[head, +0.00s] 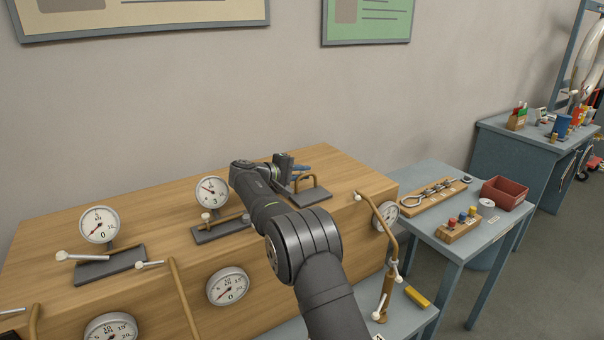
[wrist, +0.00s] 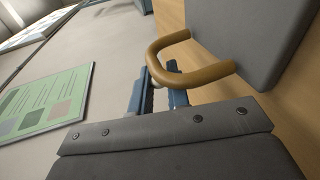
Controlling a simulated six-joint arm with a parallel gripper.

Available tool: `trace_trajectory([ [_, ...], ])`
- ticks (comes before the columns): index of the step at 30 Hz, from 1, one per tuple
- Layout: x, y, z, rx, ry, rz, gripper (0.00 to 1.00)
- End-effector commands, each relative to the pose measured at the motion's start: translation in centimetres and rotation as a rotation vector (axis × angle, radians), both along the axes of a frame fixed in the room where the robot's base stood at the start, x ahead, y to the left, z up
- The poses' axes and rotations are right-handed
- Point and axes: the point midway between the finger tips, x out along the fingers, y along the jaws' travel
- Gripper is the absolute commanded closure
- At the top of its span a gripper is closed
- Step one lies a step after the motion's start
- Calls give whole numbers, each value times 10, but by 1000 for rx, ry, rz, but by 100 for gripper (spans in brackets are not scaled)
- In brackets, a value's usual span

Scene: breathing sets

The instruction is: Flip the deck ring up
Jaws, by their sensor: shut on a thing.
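The deck ring (head: 309,180) is a brass-coloured U-shaped bar on a dark grey base plate (head: 314,196), on the wooden console top. It stands raised off the plate; its exact tilt is hard to judge. In the wrist view the ring (wrist: 205,74) curves out from the grey plate (wrist: 250,30) towards my gripper. My gripper (head: 299,169) is at the ring's upper part, with its blue fingers (wrist: 158,84) shut on the ring's bar. The exact contact is partly hidden by the ring itself.
On the console are gauges (head: 212,192) and other levers on grey plates (head: 110,262). A curved brass pipe (head: 390,235) rises at the console's right end. A blue-grey table (head: 430,180) with a red bin (head: 505,192) stands to the right. The wall is behind.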

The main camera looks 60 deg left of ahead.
Motion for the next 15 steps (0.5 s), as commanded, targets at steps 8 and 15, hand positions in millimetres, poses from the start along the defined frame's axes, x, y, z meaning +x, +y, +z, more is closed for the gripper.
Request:
trace_trajectory([
  [8,-1,0,-3,-3,3,0,67],
  [15,0,0,-1,0,1,0,66],
])
